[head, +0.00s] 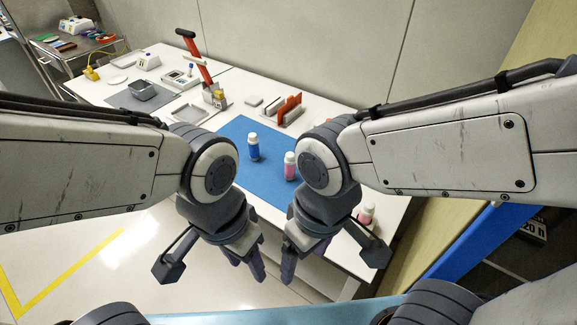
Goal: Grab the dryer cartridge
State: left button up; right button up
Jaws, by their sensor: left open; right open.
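No thing in view is labelled clearly enough to tell which is the dryer cartridge. A blue bottle with a white cap (253,147) stands upright on the blue mat (231,130). A pink bottle with a white cap (290,166) stands on the mat to its right, close beside my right arm in the picture. Another white-capped pinkish bottle (366,213) stands at the table's right, partly hidden by my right arm. My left gripper (247,266) and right gripper (302,258) are open and empty, pointing down in front of the table, apart from the bottles.
The white table (237,84) also carries a rack with orange-red boards (288,109), a red-handled tool (196,58), a grey bin (142,90) and a small tray (190,113). A cart (72,45) stands at far left. A yellow-topped blue cabinet edge (470,232) bounds the right.

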aim_at(254, 139)
jog(key=u, duration=0.05)
jog(key=k, duration=0.6)
jog(key=u, duration=0.65)
jog(key=i, duration=1.4)
jog(key=z, duration=0.05)
